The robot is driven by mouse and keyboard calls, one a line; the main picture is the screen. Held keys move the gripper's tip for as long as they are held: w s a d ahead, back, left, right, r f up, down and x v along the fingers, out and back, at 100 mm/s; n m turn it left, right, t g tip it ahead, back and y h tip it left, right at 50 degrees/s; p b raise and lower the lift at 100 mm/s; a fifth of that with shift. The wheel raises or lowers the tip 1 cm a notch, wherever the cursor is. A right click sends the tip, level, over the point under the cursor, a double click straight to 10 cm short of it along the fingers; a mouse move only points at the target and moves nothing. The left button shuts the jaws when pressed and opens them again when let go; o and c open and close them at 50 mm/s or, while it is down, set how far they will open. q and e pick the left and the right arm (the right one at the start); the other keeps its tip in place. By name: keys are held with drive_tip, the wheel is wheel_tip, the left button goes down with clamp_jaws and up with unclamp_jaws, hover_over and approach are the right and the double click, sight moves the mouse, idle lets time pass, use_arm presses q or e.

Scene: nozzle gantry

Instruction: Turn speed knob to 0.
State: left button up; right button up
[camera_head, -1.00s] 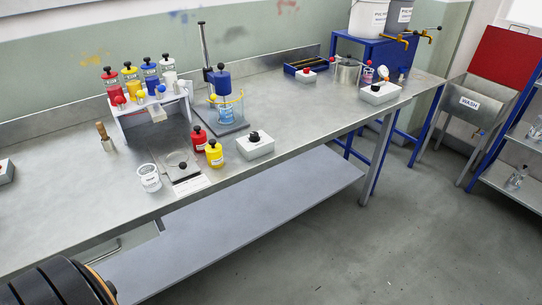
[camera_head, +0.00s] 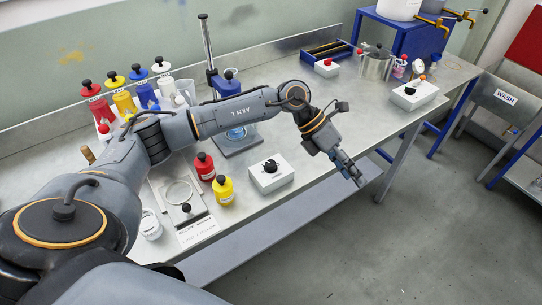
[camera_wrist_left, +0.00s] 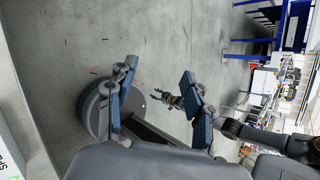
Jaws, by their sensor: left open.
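A white box with a black knob (camera_head: 270,166) on top stands near the front edge of the bench in the head view. Its knob's setting is too small to read. My left gripper (camera_head: 350,174) is open and empty, to the right of this box and apart from it, beyond the bench's front edge. Its two spread fingers also show in the left wrist view (camera_wrist_left: 160,84), with floor behind them. A pale panel (camera_wrist_left: 14,150) with partly cut-off lettering shows at that view's left edge. My right gripper (camera_wrist_left: 165,98) appears small there, its jaws unclear.
Red (camera_head: 204,167) and yellow (camera_head: 223,190) bottles stand left of the knob box. A second white box (camera_head: 413,96) with knobs is at the bench's right. Open floor lies in front of the bench.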

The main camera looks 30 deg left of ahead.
use_arm(q)
drive_tip(key=a+r+m+y, duration=0.15)
drive_tip(key=a+y, duration=0.45)
drive_tip(key=a, duration=0.7)
wheel_tip(320, 180, up, 2)
drive_tip(key=y+p, duration=0.1)
drive_tip(key=y, duration=0.2)
hover_over(271, 163)
drive_tip(key=shift+n, duration=0.45)
wheel_tip(271, 163, down, 12)
drive_tip(key=p, duration=0.3)
drive_tip(key=shift+r, duration=0.2)
drive_tip(key=shift+a+f, duration=0.1)
drive_tip(key=shift+f, duration=0.55)
drive_tip(key=shift+c, duration=1)
clamp_jaws()
